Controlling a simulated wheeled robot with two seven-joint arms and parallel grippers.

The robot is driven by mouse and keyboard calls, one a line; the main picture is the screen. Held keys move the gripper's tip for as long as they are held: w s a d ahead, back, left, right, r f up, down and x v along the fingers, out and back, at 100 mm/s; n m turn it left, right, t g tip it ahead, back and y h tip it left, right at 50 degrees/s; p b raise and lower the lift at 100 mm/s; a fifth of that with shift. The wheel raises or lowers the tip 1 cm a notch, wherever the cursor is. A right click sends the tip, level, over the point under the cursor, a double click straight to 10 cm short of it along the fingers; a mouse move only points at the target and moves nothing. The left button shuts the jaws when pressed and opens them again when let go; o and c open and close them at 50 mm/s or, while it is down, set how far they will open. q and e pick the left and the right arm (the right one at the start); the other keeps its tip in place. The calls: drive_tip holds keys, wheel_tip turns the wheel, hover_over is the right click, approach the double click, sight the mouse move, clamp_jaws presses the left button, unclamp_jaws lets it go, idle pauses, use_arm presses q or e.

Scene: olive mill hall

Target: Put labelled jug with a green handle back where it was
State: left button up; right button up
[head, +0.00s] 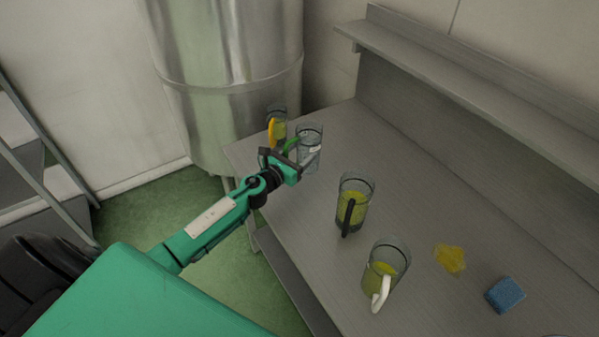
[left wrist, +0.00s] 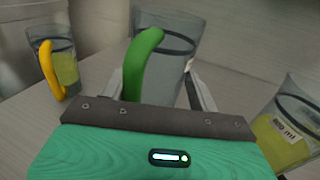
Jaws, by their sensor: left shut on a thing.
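The clear jug with a green handle (head: 310,140) is at the far left end of the grey table in the head view. It looks upright and empty, with a pale label patch on its side. My left gripper (head: 300,163) is shut on this jug. In the left wrist view the jug (left wrist: 178,52) stands between the two fingers (left wrist: 160,88), with its green handle toward the camera. Whether its base touches the table is hidden by the gripper. My right gripper is not in view.
A yellow-handled jug (head: 280,127) stands close behind, to the left. A black-handled jug (head: 355,205) and a white-handled jug (head: 385,268) stand nearer, holding yellow-green liquid. A yellow spill (head: 450,259) and blue sponge (head: 505,294) lie at right. A steel tank (head: 230,90) stands beside the table (head: 420,205).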

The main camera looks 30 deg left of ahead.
use_arm(q)
drive_tip(key=shift+f, duration=0.9)
wheel_tip(320, 180, down, 4)
drive_tip(key=shift+r+b, duration=0.1)
drive_tip(key=shift+b, duration=0.9)
drive_tip(key=shift+f, duration=0.25)
drive_tip(key=o, duration=1.4)
drive_tip(key=shift+r, duration=0.1)
